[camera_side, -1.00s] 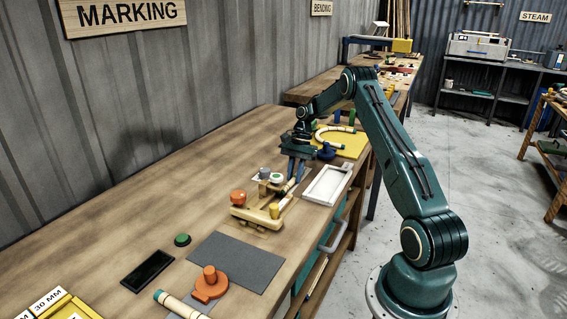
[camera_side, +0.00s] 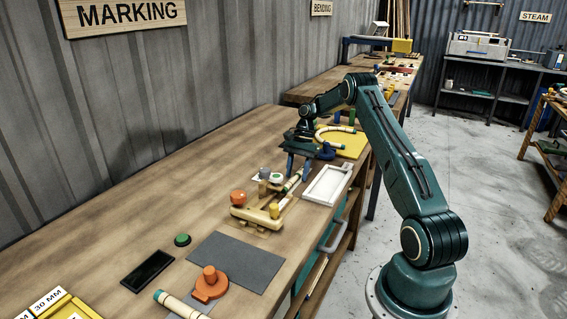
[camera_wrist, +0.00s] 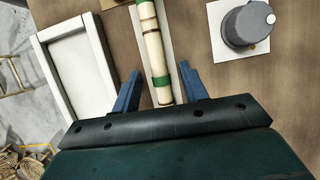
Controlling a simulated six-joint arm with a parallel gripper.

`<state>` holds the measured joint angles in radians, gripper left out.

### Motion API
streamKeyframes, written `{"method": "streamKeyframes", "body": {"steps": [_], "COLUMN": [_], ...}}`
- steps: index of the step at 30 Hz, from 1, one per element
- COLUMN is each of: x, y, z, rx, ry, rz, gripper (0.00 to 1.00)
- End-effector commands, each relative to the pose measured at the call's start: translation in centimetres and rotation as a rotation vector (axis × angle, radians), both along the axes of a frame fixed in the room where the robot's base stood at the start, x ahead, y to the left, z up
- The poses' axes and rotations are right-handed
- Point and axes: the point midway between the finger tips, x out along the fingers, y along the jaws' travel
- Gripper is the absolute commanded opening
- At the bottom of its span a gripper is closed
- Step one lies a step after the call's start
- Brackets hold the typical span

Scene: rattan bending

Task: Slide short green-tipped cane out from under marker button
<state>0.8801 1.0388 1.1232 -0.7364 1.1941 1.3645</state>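The short cane (camera_wrist: 153,50) is pale with green and dark bands. In the side view the cane (camera_side: 292,182) lies at the far right end of the yellow marking fixture (camera_side: 254,219). The green-topped white button (camera_side: 276,178) stands beside the cane; whether it presses on it I cannot tell. My gripper (camera_wrist: 158,80) is open, with one blue finger on each side of the cane and gaps to both.
A white tray (camera_side: 327,184) lies right of the cane, near the table edge. A grey knob (camera_wrist: 248,24) on a white plate stands on the other side. An orange knob (camera_side: 238,197) and a yellow peg (camera_side: 274,211) are on the fixture. A yellow board (camera_side: 347,145) lies beyond.

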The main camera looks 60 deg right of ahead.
Motion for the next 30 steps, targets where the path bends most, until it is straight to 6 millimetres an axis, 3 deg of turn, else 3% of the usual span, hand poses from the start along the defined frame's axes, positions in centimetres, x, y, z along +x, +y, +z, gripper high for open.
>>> {"method": "streamKeyframes", "body": {"steps": [14,30], "x": [0.1,0.1], "y": [0.9,5.5], "z": [0.1,0.1], "rx": [0.001,0.000], "ry": [0.000,0.000], "rz": [0.001,0.001], "gripper": [0.43,0.43]}}
